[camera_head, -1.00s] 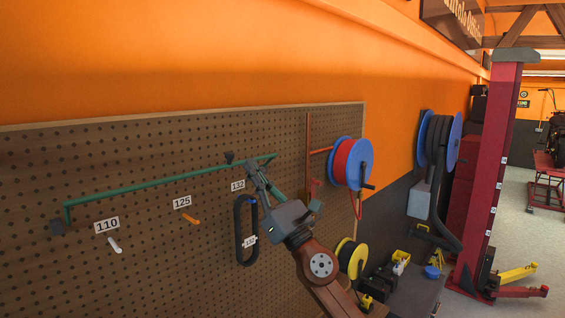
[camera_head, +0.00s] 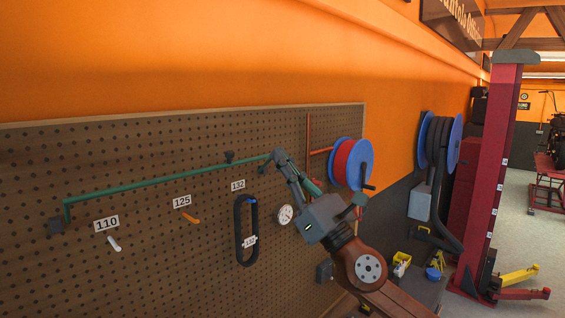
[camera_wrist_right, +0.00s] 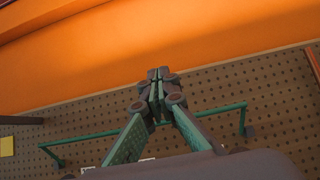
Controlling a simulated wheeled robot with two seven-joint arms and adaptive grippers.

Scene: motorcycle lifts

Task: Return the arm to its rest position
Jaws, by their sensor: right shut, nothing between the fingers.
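My right gripper (camera_head: 278,158) is shut and empty in front of the pegboard (camera_head: 150,240), its fingertips near the right end of the green rail (camera_head: 165,180) in the head view. I cannot tell whether it touches the rail. In the right wrist view the shut fingers (camera_wrist_right: 160,82) point toward the orange wall, with the green rail (camera_wrist_right: 222,109) beyond them. A black elongated loop (camera_head: 239,230) with a small white tag hangs below the "132" label. My left gripper is not in view.
A round white dial (camera_head: 285,214) is on the board left of my gripper. An orange peg (camera_head: 190,218) and a white peg (camera_head: 114,244) stick out. A red-and-blue reel (camera_head: 352,163) is close on the right. A red lift post (camera_head: 490,180) stands farther right.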

